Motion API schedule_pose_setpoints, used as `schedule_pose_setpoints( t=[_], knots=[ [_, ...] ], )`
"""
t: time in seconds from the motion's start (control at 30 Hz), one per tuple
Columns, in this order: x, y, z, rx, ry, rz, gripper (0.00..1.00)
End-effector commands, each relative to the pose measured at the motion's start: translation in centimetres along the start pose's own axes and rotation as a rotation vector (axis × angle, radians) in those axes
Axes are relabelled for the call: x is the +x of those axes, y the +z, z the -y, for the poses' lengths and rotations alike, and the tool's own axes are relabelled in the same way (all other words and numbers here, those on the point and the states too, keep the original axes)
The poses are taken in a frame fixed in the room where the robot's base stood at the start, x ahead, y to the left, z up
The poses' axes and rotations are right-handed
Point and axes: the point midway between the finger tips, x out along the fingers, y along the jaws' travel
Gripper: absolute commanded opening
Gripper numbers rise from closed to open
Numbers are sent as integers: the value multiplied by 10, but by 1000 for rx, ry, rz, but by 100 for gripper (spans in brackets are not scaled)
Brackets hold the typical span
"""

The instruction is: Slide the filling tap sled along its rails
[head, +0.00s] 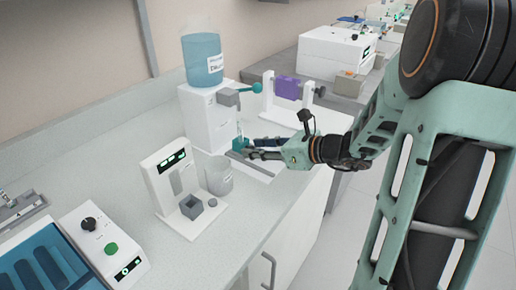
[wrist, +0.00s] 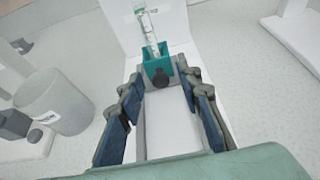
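The filling tap sled is a small teal block (wrist: 152,64) with a dark round knob (wrist: 160,78) on its near face and a clear tube (wrist: 150,36) standing in it. It sits at the far part of the grey rails (wrist: 140,137). In the head view the sled (head: 239,143) is below the dispenser's tap (head: 229,97), partly hidden by my gripper (head: 252,148). In the wrist view my gripper (wrist: 162,88) is open, its fingers spread above the rails. The knob lies ahead, around the gap between the fingertips; I cannot tell whether they touch it.
The dispenser (head: 206,120) carries a bottle of blue liquid (head: 202,60). A grey-white cup (head: 219,178) and a white display device (head: 166,185) stand left of the rails. A purple-bodied stand (head: 287,88) is behind to the right. The counter's front edge is close to my arm.

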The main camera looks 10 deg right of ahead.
Motion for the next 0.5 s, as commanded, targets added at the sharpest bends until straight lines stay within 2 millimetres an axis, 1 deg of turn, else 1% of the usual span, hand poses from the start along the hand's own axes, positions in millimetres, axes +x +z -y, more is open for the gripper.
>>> schedule_pose_setpoints(
  t=[0.17,0.27,0.37,0.5],
  knots=[
    [-1,-1,0,0,0,-1,32],
    [-7,0,0,-1,-1,-1,32],
    [-21,-1,1,-1,-4,-2,32],
    [-50,0,2,-2,-7,-1,32]
  ],
)
